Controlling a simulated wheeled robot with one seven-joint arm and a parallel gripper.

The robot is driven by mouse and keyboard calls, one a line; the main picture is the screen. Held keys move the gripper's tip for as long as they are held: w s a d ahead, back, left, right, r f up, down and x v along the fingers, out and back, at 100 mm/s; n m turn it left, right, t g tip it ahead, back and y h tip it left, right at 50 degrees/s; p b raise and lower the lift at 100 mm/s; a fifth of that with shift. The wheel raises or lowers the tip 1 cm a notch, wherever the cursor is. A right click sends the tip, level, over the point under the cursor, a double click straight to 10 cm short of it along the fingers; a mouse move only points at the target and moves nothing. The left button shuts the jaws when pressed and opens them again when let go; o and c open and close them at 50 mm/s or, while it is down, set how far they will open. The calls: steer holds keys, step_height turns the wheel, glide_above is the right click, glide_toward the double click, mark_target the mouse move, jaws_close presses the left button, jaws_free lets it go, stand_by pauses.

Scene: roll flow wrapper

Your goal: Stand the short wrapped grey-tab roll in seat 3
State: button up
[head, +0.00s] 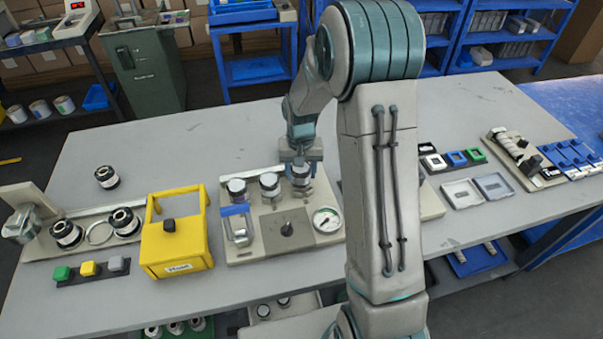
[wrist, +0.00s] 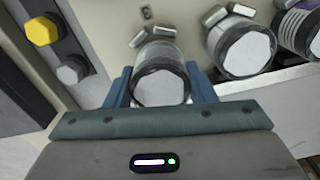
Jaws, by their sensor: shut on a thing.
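My gripper (head: 301,160) points down at the back right of a beige fixture (head: 262,247). It is shut on a roll (head: 301,179), the rightmost of three upright rolls in a row there. In the wrist view this roll (wrist: 160,86) has a pale hexagonal end and a clear wrapped side, between the blue fingers (wrist: 160,85). Its tab colour is not clear. The other two rolls (head: 270,185) (head: 237,190) stand to its left, and also show in the wrist view (wrist: 240,47) (wrist: 300,28).
My arm hides the table right of the fixture. The back left table is mostly clear.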

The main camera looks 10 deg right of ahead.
steer(key=shift+f, duration=0.95)
steer(key=shift+f, duration=0.2)
steer(key=o, duration=1.1)
steer(key=shift+o, duration=0.2)
